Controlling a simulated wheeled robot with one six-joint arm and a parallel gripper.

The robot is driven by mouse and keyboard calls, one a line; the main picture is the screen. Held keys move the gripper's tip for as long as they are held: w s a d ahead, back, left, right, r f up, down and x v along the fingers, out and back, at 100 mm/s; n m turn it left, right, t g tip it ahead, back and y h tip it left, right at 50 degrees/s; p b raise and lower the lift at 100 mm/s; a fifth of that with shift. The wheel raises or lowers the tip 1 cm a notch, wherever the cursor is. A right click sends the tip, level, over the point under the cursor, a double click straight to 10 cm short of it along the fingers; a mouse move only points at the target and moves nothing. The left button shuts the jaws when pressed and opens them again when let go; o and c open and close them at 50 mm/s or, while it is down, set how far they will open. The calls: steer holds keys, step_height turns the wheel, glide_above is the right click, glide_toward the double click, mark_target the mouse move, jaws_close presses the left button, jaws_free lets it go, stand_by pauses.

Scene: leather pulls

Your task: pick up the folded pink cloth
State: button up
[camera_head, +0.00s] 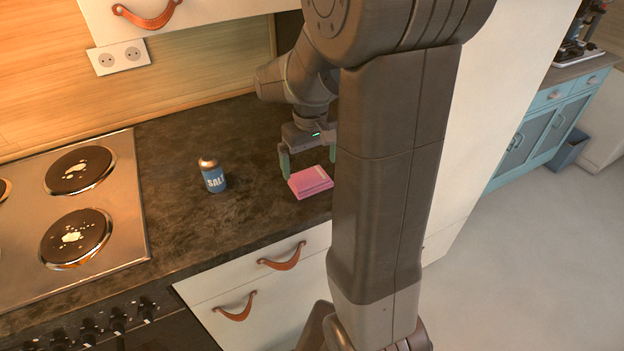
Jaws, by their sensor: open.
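The folded pink cloth (310,182) lies flat on the dark countertop (250,213), close to its front edge. My gripper (309,167) is open, with its fingers pointing down. One finger is at the cloth's left side and the other is at its right side, partly hidden by my arm. The fingertips look to be near the cloth's far part. I cannot tell whether they touch the cloth or how high they are above the counter. The cloth's right end is close to my arm link in the picture.
A blue salt shaker (213,175) stands upright to the left of the cloth. A stove top (119,212) with stained burners is farther left. Drawers with leather pulls (283,257) are below the counter edge. A tall white panel (500,100) rises at right.

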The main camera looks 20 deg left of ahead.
mark_target(310, 175)
steer(key=shift+w+f, duration=0.15)
steer(key=shift+f, duration=0.15)
steer(key=shift+w+a+f, duration=0.15)
steer(key=shift+f, duration=2.15)
steer(key=c, duration=0.7)
